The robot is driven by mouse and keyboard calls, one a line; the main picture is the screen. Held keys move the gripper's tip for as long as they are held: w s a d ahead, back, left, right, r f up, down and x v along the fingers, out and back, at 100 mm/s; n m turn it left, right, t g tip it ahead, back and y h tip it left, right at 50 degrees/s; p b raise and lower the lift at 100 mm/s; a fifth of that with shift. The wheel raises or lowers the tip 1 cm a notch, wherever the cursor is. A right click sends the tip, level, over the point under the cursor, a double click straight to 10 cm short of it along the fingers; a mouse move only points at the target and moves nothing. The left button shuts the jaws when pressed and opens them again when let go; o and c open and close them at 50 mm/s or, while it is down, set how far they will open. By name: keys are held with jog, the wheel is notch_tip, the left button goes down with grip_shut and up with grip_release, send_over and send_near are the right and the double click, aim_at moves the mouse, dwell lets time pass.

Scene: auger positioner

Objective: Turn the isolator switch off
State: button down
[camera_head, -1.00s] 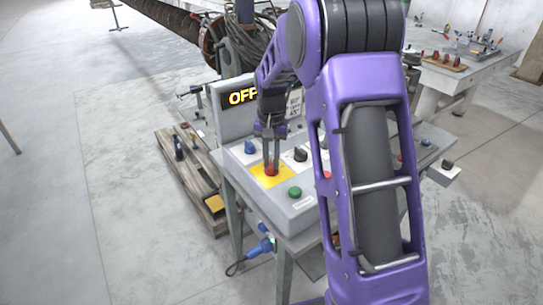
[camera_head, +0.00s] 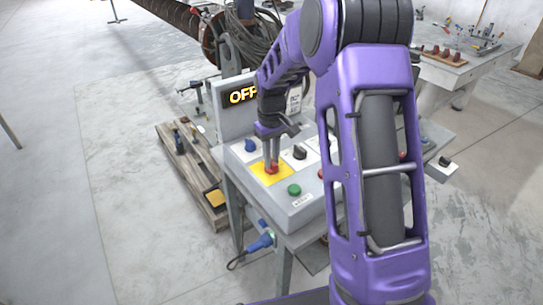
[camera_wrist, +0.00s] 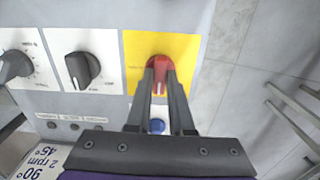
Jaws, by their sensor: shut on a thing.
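The isolator switch is a red knob (camera_head: 272,168) on a yellow plate (camera_head: 258,168) at the near left of the grey control panel. In the wrist view the red knob (camera_wrist: 160,64) sits on the yellow plate (camera_wrist: 190,50). Its grip lies roughly up and down in that picture. My gripper (camera_head: 272,161) reaches down onto it. In the wrist view the fingers (camera_wrist: 160,78) are closed on either side of the red grip and hide part of it. A sign (camera_head: 243,95) behind the panel reads OFF in lit letters.
A wooden pallet (camera_head: 196,180) lies on the floor to the left. A workbench (camera_head: 450,75) stands at the back right.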

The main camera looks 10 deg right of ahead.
aim_at(272, 161)
dwell(0.4)
jog(key=c, duration=0.8)
grip_release()
notch_tip(272, 161, up, 18)
jog(key=p, duration=0.1)
jog(key=shift+f+p, duration=0.25)
jog(key=shift+p, duration=0.15)
